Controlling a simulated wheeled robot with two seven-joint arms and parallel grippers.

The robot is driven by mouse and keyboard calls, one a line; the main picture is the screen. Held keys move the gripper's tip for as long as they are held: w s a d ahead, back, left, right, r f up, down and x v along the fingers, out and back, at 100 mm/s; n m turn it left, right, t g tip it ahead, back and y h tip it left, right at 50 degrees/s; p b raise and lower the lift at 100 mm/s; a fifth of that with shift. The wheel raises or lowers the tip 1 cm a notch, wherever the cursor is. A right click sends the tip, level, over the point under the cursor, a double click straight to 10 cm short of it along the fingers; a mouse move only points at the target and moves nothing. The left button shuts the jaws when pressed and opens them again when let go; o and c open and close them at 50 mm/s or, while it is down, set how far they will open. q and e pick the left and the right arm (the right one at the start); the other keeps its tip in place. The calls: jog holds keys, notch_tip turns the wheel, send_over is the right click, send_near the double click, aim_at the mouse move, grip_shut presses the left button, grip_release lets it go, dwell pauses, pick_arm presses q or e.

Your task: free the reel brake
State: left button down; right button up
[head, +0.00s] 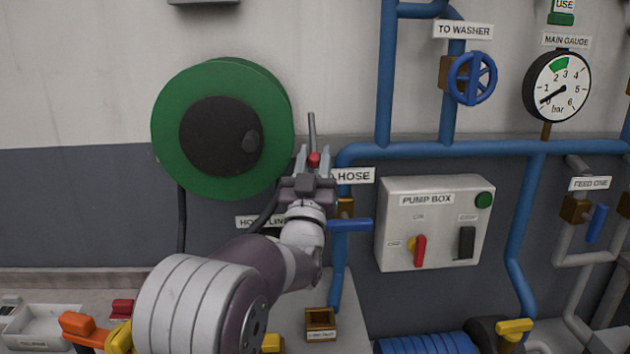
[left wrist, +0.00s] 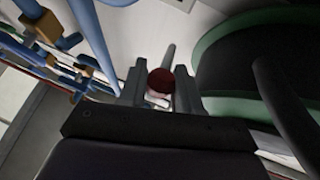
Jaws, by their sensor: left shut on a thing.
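The green hose reel (head: 270,110) with a dark hub hangs on the wall at the left of the head view. It also shows at the right of the left wrist view (left wrist: 215,50). A grey lever with a red knob (head: 314,159) stands just right of the reel, pointing up. My left gripper (head: 314,165) is shut on the red-knobbed lever; the knob shows between the fingers in the left wrist view (left wrist: 160,80). The lever's base is hidden behind my gripper. My right gripper is in neither view.
Right of my gripper are the HOSE label (head: 354,175), a blue valve handle (head: 350,225) and the pump box (head: 433,235). Blue pipes (head: 440,150) run along the wall.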

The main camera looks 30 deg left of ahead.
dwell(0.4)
pick_arm(q)
jog(key=c, duration=0.8)
grip_release()
jog(key=shift+w, duration=0.1)
jog(key=b+v, duration=0.4)
jog(key=v, duration=0.8)
jog(key=shift+s+f, duration=0.25)
jog(key=shift+f, duration=0.1)
